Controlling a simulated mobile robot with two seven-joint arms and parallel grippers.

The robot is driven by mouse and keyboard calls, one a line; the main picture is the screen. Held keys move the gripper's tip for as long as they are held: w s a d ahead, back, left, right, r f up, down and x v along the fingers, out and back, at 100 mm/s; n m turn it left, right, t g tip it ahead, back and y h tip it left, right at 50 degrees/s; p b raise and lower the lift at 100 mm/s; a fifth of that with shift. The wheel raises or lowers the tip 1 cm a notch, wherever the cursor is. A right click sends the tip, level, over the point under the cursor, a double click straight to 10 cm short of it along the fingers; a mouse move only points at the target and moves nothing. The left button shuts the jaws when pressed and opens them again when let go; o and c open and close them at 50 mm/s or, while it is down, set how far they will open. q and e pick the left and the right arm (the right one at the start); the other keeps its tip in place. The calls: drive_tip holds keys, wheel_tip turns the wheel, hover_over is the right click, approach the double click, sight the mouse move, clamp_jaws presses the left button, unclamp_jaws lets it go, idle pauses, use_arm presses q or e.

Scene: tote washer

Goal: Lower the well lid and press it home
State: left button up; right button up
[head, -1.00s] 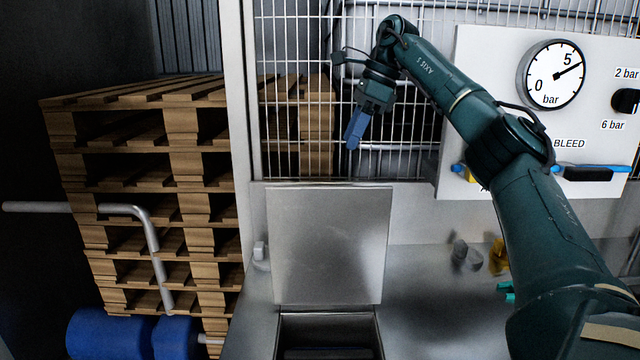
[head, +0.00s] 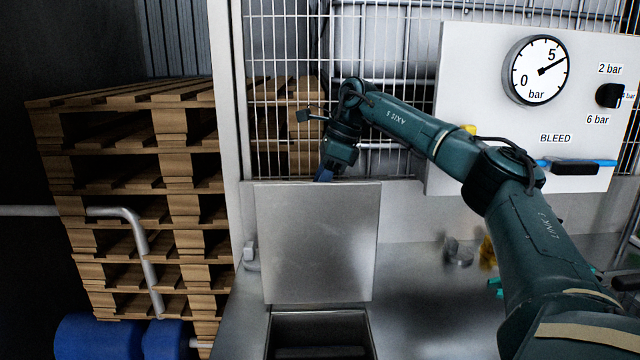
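The well lid (head: 318,245) is a flat grey metal plate standing upright, open, at the back of the well (head: 320,335). The well is a dark rectangular opening in the metal counter. My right gripper (head: 324,174) is just above and behind the lid's top edge. Its blue fingers are mostly hidden by the lid, so I cannot tell whether they are open or shut, or whether they touch the lid. My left gripper is not in view.
A white panel (head: 467,130) with a pressure gauge (head: 536,69), a knob (head: 609,96) and a black-and-blue bleed handle (head: 575,168) is at the right. A wire mesh fence (head: 275,40) stands behind the lid. Stacked wooden pallets (head: 180,165) are at the left. Small fittings (head: 458,252) sit on the counter.

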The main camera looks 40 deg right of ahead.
drive_tip(key=shift+c, duration=0.2)
clamp_jaws()
idle(0.4)
